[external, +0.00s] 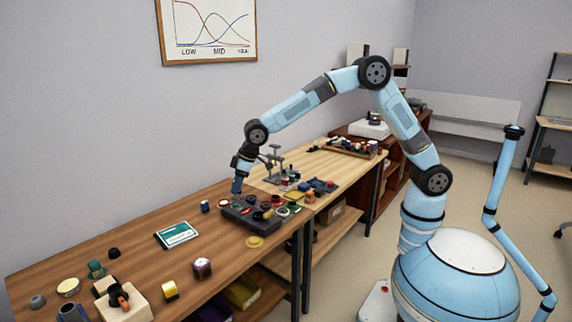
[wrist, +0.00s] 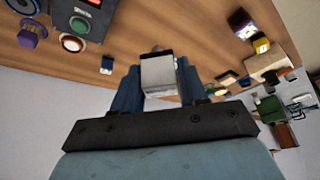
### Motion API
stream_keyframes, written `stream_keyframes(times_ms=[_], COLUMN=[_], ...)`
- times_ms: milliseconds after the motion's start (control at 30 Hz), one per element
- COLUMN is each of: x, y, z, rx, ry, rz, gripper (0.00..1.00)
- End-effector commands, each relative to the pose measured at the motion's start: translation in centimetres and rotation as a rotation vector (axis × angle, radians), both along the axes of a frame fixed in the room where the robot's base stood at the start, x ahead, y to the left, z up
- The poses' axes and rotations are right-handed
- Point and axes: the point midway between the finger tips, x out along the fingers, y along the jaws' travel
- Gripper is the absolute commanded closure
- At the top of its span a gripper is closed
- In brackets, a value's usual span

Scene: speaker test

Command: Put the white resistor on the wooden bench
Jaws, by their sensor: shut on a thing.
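My gripper (external: 237,187) is above the brown wooden bench (external: 130,240), just behind the dark box with knobs. In the wrist view its two blue fingers (wrist: 158,78) are shut on the white resistor (wrist: 159,75), a small pale block with a wire at its end. The resistor is too small to make out in the external view. The brown bench top (wrist: 170,22) lies beyond it in the wrist view. I cannot tell the exact gap between the resistor and the bench.
The dark box (external: 250,216) carries several knobs and parts. A lighter bench (external: 325,165) adjoins behind, with a stand (external: 272,165) near the gripper. A teal-and-white card (external: 177,234) lies left of the box. Bare wood shows around the card.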

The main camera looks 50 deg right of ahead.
Motion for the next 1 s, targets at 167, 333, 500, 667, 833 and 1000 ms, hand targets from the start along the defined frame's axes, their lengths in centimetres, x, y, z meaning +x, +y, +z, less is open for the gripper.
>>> stream_keyframes(times_ms=[167, 333, 500, 667, 833, 1000], x=[-0.8, -0.8, -0.4, 1.4, 3.6, 5.8], y=[1.3, 1.3, 1.6, 3.0, 4.8, 6.5], z=[-1.6, -4.0, -5.3, -6.4, -7.7, -8.9], rx=[-0.004, -0.002, -0.001, 0.0, 0.0, 0.0], ry=[0.003, 0.002, 0.002, 0.001, 0.001, 0.001], rz=[0.019, 0.02, 0.019, 0.018, 0.018, 0.018], gripper=[0.88, 0.88, 0.88, 0.88, 0.88, 0.88])
